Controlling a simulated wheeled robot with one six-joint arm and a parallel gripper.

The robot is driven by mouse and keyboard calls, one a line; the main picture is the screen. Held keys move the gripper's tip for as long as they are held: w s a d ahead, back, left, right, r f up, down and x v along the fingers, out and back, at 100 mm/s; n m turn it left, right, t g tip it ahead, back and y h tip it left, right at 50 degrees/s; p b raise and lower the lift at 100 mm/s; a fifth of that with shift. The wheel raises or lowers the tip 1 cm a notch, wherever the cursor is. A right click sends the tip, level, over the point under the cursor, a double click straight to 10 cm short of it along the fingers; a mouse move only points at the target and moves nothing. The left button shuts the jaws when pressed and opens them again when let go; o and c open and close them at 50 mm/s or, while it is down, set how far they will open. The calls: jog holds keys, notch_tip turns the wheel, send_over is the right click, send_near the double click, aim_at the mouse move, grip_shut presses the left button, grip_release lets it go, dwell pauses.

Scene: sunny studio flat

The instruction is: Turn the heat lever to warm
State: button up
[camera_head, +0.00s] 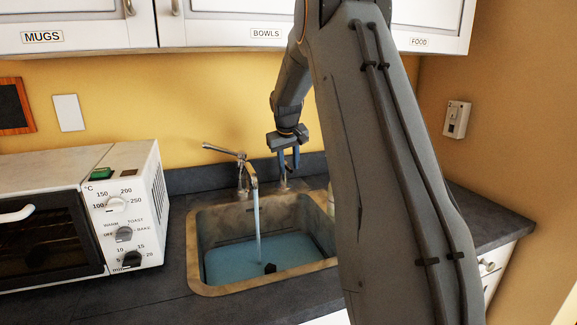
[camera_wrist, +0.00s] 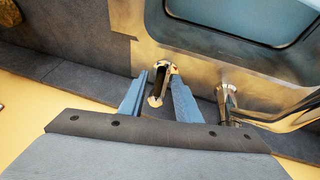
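A small metal lever fitting (camera_head: 283,186) stands on the counter behind the sink, to the right of the tap (camera_head: 243,170). My gripper (camera_head: 289,160) points down over this fitting. In the wrist view, the fitting (camera_wrist: 158,84) shows between the two blue fingers of my gripper (camera_wrist: 160,88). The fingers are apart, with a gap visible around it; whether one touches it is unclear. The fitting's setting cannot be read. The tap also shows in the wrist view (camera_wrist: 228,98), right of the fingers. Water runs from it.
The sink (camera_head: 205,255) holds bluish water and a small dark object (camera_head: 270,268). A toaster oven (camera_head: 130,205) with several knobs stands left of the sink. Wall cupboards (camera_head: 225,25) hang above.

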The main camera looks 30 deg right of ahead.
jog(key=b+v, duration=0.1)
jog(key=v, duration=0.6)
jog(key=shift+r+b, duration=0.25)
jog(key=shift+b, duration=0.05)
